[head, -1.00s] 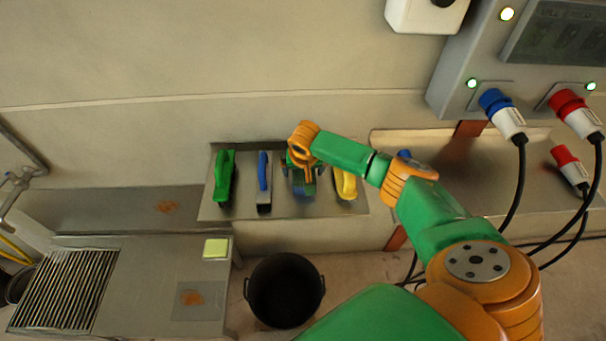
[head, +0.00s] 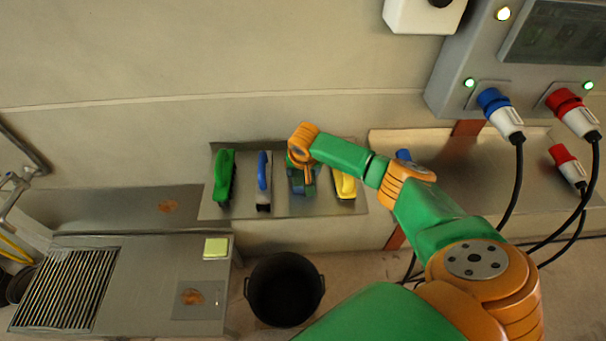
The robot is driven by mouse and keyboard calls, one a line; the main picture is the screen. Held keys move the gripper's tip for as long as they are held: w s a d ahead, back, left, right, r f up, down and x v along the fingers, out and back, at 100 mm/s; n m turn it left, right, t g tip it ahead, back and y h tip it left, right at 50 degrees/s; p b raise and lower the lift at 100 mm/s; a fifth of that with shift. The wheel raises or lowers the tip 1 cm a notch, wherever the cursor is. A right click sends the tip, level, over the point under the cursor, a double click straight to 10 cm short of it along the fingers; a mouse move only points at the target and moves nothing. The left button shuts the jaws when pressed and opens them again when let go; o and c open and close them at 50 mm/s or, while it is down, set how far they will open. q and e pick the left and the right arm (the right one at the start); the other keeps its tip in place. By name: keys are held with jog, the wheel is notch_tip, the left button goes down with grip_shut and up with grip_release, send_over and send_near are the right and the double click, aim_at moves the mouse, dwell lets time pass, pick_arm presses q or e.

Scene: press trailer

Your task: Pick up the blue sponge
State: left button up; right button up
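My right gripper (head: 302,186) is over the metal shelf (head: 247,211), between the blue-handled brush and the yellow tool, with its wrist bent downward. A small blue patch, probably the blue sponge (head: 298,187), shows at the fingers. The gripper and wrist hide most of it. I cannot tell whether the fingers are closed on it or only around it. My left gripper is not in view.
On the shelf, a green brush (head: 224,176) and a blue-handled brush (head: 263,178) stand left of the gripper, and a yellow tool (head: 345,184) close on its right. A black bucket (head: 284,290) stands below. A yellow-green sponge (head: 216,248) lies on the left counter.

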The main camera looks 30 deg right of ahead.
jog(key=shift+c, duration=0.2)
jog(key=shift+r, duration=0.3)
notch_tip(320, 180, up, 4)
jog(key=shift+w+a+f, duration=0.15)
jog(key=shift+f, duration=0.1)
jog(key=w+a+r+b, duration=0.2)
jog(key=a+r+b, duration=0.2)
jog(key=a+r, duration=0.5)
jog(key=a, duration=0.4)
jog(key=shift+a+r, duration=0.25)
jog(key=shift+a, duration=0.05)
